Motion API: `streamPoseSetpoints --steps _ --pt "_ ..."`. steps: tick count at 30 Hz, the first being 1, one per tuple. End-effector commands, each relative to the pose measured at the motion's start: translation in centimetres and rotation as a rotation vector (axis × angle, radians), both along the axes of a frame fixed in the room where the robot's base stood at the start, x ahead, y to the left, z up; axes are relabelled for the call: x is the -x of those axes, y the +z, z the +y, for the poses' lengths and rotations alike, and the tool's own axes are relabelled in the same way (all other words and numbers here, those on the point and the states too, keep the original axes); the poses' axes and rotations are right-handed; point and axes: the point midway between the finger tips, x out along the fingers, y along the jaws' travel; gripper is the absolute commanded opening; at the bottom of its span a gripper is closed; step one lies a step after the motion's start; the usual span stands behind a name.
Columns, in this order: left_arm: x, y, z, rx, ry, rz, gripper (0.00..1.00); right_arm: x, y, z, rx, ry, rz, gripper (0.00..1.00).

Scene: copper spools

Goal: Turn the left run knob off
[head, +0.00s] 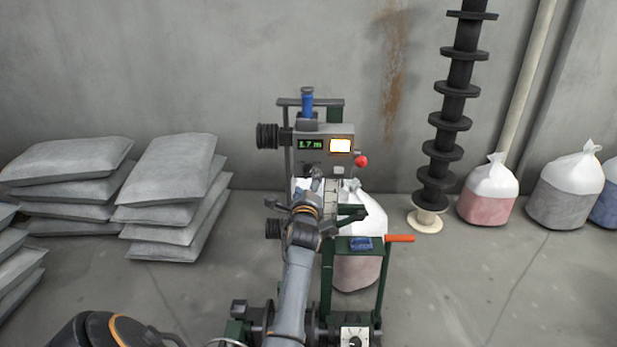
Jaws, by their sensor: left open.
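A grey control box (318,130) stands on the machine in the middle, with a green display (311,144) reading about 1.7 m and a lit white screen (340,146). A dark round knob (307,169) shows low on the left of the box's face, partly hidden by my gripper; its pointer setting is too small to read. My left gripper (315,181) is open just in front of and below this knob. I cannot tell whether it touches the knob. Another dark knob (355,342) sits on a white plate at the bottom edge.
A red button (361,161) sticks out at the box's right. An orange handle (400,238) juts right from the green frame. Grey sacks (170,175) are stacked at left. A black spool stack (450,120) and tied bags (488,195) stand at right, with open floor before them.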

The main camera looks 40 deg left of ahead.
Motion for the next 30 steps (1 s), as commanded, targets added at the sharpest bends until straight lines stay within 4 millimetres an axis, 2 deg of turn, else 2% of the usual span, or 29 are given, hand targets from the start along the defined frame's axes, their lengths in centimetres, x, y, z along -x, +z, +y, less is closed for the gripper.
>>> streamPoseSetpoints --steps 3,7,19,20,27,30 --pt "-1.5 0.0 1.3 0.002 0.000 -0.001 0.68 0.0 -0.1 0.0 -0.001 0.000 0.000 0.36" --pt "-2.5 0.0 2.0 0.001 -0.001 -0.001 0.68 0.0 -0.1 0.1 -0.001 0.000 0.000 0.36" --pt "-3.0 0.0 2.5 0.001 -0.001 -0.001 0.68 0.1 -0.1 0.0 -0.001 0.000 0.001 0.36" --pt "-3.0 0.0 2.5 0.001 -0.001 -0.001 0.64 0.1 -0.1 0.0 -0.001 0.000 0.001 0.36" --pt "-2.9 0.0 2.4 0.001 -0.001 0.000 0.15 0.2 -0.1 0.0 -0.001 -0.001 0.002 0.36" --pt "-3.0 0.0 2.4 0.002 -0.001 -0.001 0.13 0.2 -0.1 0.0 0.000 -0.001 0.003 0.36"
